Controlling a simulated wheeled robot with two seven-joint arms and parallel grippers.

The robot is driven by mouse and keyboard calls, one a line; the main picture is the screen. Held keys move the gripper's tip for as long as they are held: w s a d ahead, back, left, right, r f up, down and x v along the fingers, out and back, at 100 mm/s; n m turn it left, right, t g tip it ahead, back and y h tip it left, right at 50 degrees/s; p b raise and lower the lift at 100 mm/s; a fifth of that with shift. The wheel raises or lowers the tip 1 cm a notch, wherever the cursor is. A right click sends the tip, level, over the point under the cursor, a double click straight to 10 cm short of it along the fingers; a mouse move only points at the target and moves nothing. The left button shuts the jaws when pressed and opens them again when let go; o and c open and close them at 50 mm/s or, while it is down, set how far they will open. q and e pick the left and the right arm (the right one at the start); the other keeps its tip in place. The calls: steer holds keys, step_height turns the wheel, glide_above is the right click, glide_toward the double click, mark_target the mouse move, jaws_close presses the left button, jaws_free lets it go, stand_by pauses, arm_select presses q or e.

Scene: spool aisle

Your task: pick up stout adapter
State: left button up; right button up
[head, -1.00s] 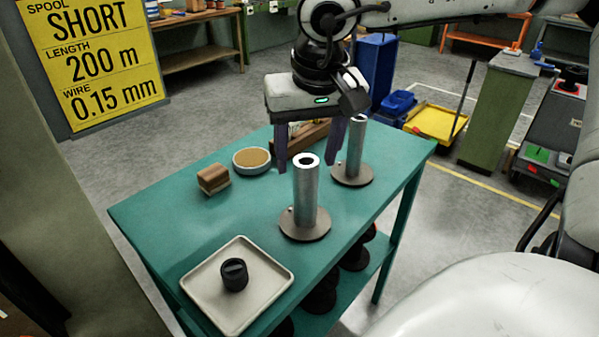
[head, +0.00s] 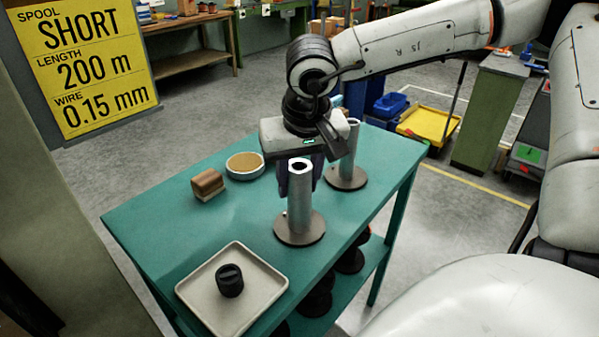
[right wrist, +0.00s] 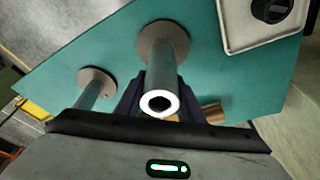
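The stout adapter (head: 299,205) looks to be the thicker silver tube, upright on a round brown-grey base on the teal table. A thinner silver tube (head: 349,155) on a similar base stands behind it to the right. My right gripper (head: 301,184) is open and points down at the thicker tube, with one dark finger showing on each side. In the right wrist view the tube (right wrist: 167,78) lies between the fingers, its hollow top end facing the camera. I cannot tell whether the fingers touch it. My left gripper is not in view.
A pale square tray (head: 258,305) with a short black cylinder (head: 229,280) is at the table's front. A brown block (head: 207,184) and a round tan dish (head: 245,165) sit at the back left. Dark spools (head: 350,260) stand on the lower shelf.

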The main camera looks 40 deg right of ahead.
steer(key=c, duration=0.5)
steer(key=shift+r, duration=0.1)
steer(key=shift+c, duration=0.2)
